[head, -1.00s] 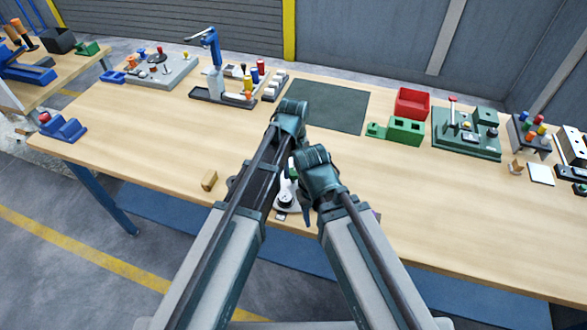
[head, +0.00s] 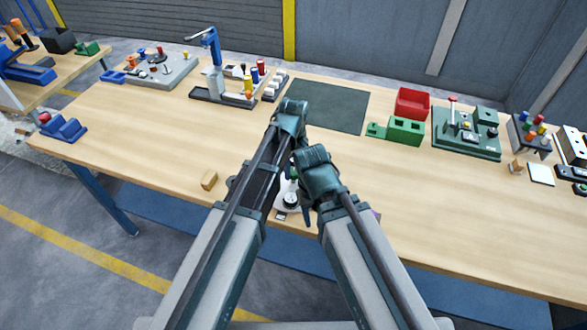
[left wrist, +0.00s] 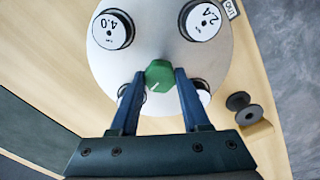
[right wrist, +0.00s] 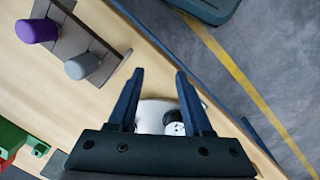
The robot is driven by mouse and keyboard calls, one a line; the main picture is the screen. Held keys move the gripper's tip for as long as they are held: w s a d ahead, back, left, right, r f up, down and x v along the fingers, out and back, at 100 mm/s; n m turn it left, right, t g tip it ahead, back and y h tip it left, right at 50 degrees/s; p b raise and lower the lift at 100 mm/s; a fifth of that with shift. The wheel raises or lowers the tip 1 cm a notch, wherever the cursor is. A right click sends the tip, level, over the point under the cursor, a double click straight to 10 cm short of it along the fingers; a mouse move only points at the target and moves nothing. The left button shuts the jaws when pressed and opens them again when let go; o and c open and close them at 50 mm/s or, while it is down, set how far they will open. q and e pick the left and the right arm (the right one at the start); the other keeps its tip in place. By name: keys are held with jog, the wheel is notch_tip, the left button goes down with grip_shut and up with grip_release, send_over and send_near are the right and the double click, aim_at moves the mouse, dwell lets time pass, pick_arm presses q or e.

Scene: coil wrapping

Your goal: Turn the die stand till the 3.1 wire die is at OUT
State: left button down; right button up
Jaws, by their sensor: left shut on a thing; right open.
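The die stand is a round white plate (left wrist: 165,45) with a green knob (left wrist: 158,78) at its middle. My left gripper (left wrist: 160,73) is shut on this knob. The 4.0 die (left wrist: 113,29) sits at upper left and the 2.4 die (left wrist: 201,20) at upper right, nearest the OUT label (left wrist: 230,8). Two more dies sit lower, mostly hidden behind the fingers, so their numbers cannot be read. In the head view the stand (head: 290,201) shows partly between my arms. My right gripper (right wrist: 158,73) is open and empty, with part of the stand showing beyond its fingers.
A dark spool (left wrist: 250,108) lies beside the stand. A wooden block (head: 209,180) lies on the table to the left. The right wrist view shows a rack with a purple cylinder (right wrist: 38,31) and a grey one (right wrist: 82,66). A red bin (head: 412,103) stands farther back.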

pick_arm(q)
jog(key=shift+n, duration=7.8)
jog(key=shift+c, duration=1.8)
grip_release()
